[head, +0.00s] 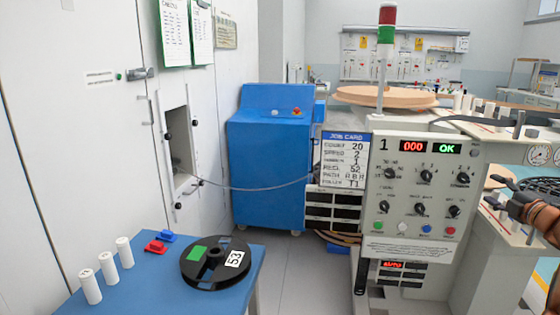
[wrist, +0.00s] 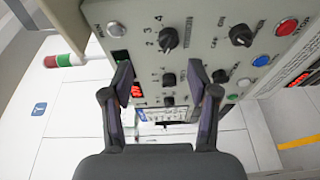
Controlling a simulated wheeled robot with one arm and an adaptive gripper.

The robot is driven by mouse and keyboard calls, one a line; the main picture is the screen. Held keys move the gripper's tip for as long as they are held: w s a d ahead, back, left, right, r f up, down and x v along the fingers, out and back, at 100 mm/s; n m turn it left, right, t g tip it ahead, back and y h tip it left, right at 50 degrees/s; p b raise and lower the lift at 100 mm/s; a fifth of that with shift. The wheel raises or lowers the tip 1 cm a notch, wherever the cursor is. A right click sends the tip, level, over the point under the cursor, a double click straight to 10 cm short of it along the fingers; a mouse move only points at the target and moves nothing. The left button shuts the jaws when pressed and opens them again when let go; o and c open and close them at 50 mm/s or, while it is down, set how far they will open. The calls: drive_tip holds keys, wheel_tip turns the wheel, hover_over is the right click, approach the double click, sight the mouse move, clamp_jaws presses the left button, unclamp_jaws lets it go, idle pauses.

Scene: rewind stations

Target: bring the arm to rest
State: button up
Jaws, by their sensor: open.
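My gripper (wrist: 161,78) is open and empty in the wrist view, its two dark fingers apart in front of the control panel (wrist: 200,45) with its black knobs. I cannot tell how far the fingertips are from the panel.
A blue table (head: 215,290) at the lower left holds a black reel (head: 209,270) marked 53, white cylinders (head: 107,267) and red and blue pieces. A blue cabinet (head: 270,165) stands behind, with a cable (head: 245,189) in front. Grey floor (head: 310,275) is clear between table and machine.

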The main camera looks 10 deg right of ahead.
drive_tip(key=w+a+r+m+g+h, duration=0.3)
drive_tip(key=a+m+g+h, duration=0.15)
drive_tip(key=m+h, duration=0.3)
drive_tip(key=s+a+f+m+g+y, duration=0.1)
drive_tip(key=s+a+f+m+g, duration=0.3)
drive_tip(key=a, duration=0.5)
drive_tip(key=s+a+f+m+g+y, duration=0.1)
drive_tip(key=s+a+f+m+g, duration=0.1)
drive_tip(key=s+a+f+m, duration=0.5)
drive_tip(key=s+a+f+n+g+y, duration=0.1)
drive_tip(key=s+a+f+g+y, duration=0.15)
drive_tip(key=s+a, duration=0.8)
drive_tip(key=s+a+f+g+y, duration=0.2)
drive_tip(key=s+a+f+g, duration=0.2)
drive_tip(key=s+a, duration=0.65)
drive_tip(key=s+a+f+n+g+y, duration=0.1)
drive_tip(key=s+a+f+g+y, duration=0.2)
drive_tip(key=s+a, duration=0.8)
wheel_tip(320, 180, up, 21)
drive_tip(key=h+p, duration=0.1)
drive_tip(key=p, duration=1.8)
drive_tip(key=shift+w+a+m+p, duration=0.2)
drive_tip(key=shift+w+m+p, duration=0.1)
drive_tip(key=shift+w+m, duration=0.05)
